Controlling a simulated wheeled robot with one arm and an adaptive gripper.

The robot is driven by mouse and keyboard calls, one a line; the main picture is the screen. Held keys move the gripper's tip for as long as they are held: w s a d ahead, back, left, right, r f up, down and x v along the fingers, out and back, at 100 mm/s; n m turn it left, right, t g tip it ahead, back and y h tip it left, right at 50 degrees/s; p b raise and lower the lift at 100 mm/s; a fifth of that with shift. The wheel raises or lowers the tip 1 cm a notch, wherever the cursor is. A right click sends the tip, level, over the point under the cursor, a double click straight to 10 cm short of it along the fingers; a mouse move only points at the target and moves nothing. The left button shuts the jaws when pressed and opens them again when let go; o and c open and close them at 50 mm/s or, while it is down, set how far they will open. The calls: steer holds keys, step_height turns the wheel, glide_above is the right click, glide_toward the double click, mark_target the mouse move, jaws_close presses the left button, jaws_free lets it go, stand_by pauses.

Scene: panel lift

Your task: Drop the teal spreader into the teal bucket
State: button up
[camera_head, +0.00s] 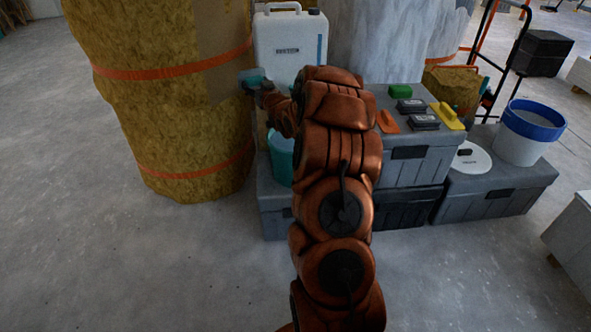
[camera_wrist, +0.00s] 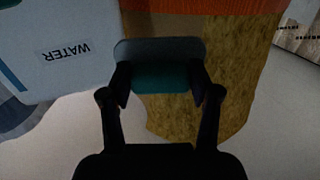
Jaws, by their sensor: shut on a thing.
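The teal spreader (camera_head: 250,77) is in my gripper (camera_head: 261,86), held up in front of the wrapped roll and left of the white water can. In the wrist view the spreader (camera_wrist: 160,76) lies crosswise between the two dark fingers of my gripper (camera_wrist: 160,82), which are shut on it. The teal bucket (camera_head: 279,158) stands on a low grey case, below the spreader and slightly to its right in the head view. My arm hides the bucket's right side, and its inside is hard to see. The bucket does not show in the wrist view.
A tall yellow-brown roll (camera_head: 190,120) with orange straps stands at left. The white water can (camera_head: 291,45) stands behind the bucket. Grey cases (camera_head: 420,165) at right carry a green block (camera_head: 400,91), an orange trowel (camera_head: 388,122), a yellow float (camera_head: 448,117) and a blue-rimmed white bucket (camera_head: 525,140).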

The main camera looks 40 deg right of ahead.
steer(key=s+d+f+h+b, duration=0.1)
steer(key=s+d+f+b, duration=0.2)
steer(key=d+f+b, duration=0.2)
steer(key=s+d+f+m+h+b, duration=0.1)
steer(key=s+d+f+b, duration=0.3)
steer(key=f, duration=0.9)
steer(key=shift+s+d+g+b, duration=0.3)
steer(key=shift+d+b, duration=0.8)
steer(key=shift+d, duration=1.25)
steer(key=shift+w, duration=0.1)
steer(key=o, duration=1.3)
steer(key=shift+c, duration=0.2)
steer(key=v, duration=1.2)
steer(key=shift+w, duration=0.1)
